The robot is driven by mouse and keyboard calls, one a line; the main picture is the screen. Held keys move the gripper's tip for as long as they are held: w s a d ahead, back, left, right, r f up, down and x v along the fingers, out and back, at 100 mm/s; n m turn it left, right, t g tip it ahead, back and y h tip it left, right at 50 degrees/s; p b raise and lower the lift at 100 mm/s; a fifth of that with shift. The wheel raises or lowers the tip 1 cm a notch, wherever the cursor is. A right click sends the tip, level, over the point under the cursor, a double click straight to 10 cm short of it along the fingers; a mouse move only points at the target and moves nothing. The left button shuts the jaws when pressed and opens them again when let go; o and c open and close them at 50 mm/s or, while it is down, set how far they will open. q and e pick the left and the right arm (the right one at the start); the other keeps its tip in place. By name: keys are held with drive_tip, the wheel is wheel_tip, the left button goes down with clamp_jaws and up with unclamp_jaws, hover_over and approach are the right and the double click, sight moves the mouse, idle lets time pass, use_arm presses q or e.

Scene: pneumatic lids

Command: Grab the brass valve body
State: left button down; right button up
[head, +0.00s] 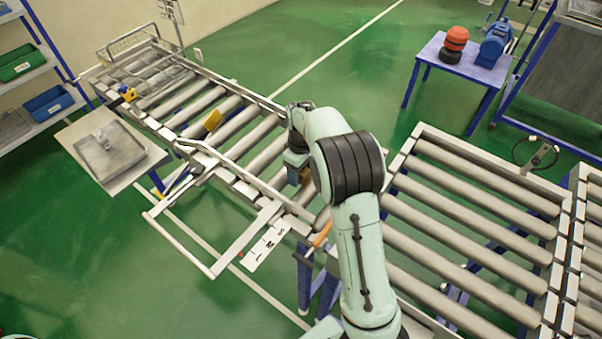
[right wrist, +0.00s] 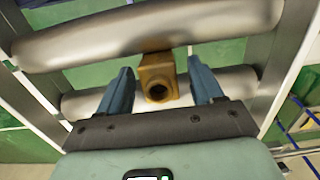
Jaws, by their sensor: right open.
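The brass valve body (right wrist: 157,77) is a blocky brass piece with a dark round bore facing the camera. In the right wrist view it sits at the rollers, between the two blue fingers of my right gripper (right wrist: 160,68). The fingers are open, with a visible gap on each side of it. In the head view my right gripper (head: 297,160) is low over the conveyor, partly hidden by my arm. Only a small brownish bit shows beside it, and I cannot tell if that is the valve body. My left gripper is not in view.
A roller conveyor (head: 180,86) runs to the back left, with a yellow piece (head: 213,120) on it. A metal frame juts from its near side. A grey tray (head: 110,150) is on a side stand. A second roller conveyor (head: 470,220) is at right. A blue table (head: 455,68) stands behind.

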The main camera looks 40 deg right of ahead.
clamp_jaws()
drive_tip(key=shift+r, duration=0.1)
